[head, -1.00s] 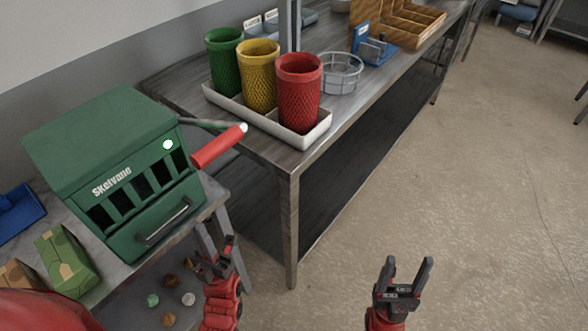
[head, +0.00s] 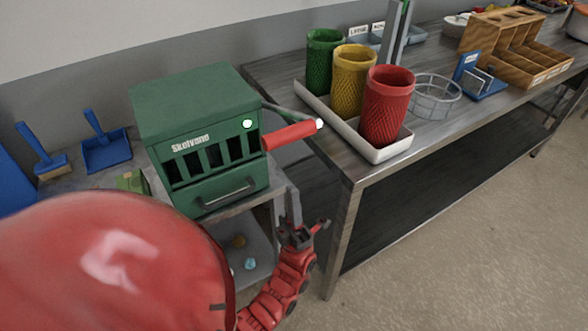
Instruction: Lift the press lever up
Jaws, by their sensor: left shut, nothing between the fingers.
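The green press (head: 195,110), a box marked "Skelvano" with a slotted front and a drawer handle, stands on a small side table. Its lever has a red grip (head: 290,136) with a white end, sticking out to the right from the press's side, roughly level with a slight upward tilt. My left gripper (head: 305,228) is shut and empty, below the lever and right of the press's drawer, apart from both. My own red arm covers the lower left of the view. My right gripper is not in view.
A workbench (head: 345,180) stands close to the right, bearing a white tray (head: 375,153) with green, yellow and red cups, a wire basket (head: 437,97) and a wooden organiser (head: 510,50). A blue dustpan (head: 106,152) lies left of the press. Floor at right is clear.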

